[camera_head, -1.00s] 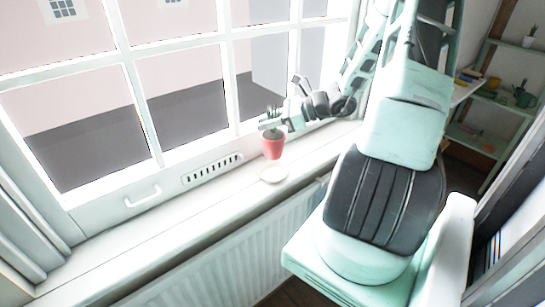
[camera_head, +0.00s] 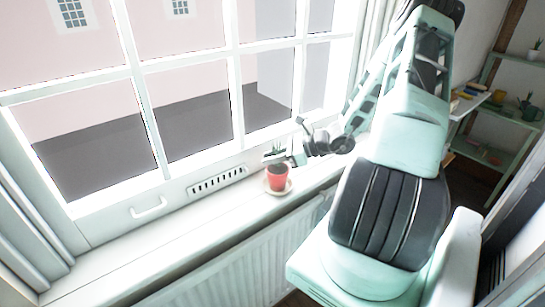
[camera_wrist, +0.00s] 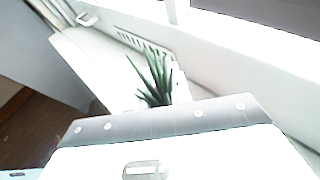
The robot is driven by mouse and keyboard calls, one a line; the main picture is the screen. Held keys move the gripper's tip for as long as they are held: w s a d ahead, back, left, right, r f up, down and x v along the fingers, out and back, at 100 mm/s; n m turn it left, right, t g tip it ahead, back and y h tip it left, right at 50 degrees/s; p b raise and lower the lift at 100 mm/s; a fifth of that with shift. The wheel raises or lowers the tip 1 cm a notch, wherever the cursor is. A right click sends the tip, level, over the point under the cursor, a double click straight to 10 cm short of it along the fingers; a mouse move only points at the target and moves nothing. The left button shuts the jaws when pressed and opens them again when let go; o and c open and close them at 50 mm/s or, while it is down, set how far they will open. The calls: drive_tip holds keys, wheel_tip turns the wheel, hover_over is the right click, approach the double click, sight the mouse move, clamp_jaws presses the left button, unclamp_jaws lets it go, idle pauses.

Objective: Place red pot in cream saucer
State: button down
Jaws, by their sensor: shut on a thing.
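The red pot (camera_head: 277,178) with a green spiky plant stands upright on the window sill at the saucer, in the head view. The cream saucer (camera_head: 289,187) shows as a pale rim around the pot's base; the pot appears to be in it or just over it, and contact is hard to tell. My gripper (camera_head: 279,159) is at the pot's top edge and shut on it. In the wrist view the plant's green leaves (camera_wrist: 155,80) rise beyond the pale gripper body, which hides the pot and the saucer.
The white window sill (camera_head: 190,222) is clear to the left of the saucer. The window frame with a vent (camera_head: 218,180) and a handle (camera_head: 149,208) stands close behind. A radiator (camera_head: 235,255) is below. A green shelf (camera_head: 500,120) with small items is at the far right.

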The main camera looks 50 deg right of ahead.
drive_tip(key=c, duration=1.3)
unclamp_jaws()
drive_tip(key=b+v, duration=0.2)
drive_tip(key=v, duration=1)
drive_tip(key=shift+r, duration=0.15)
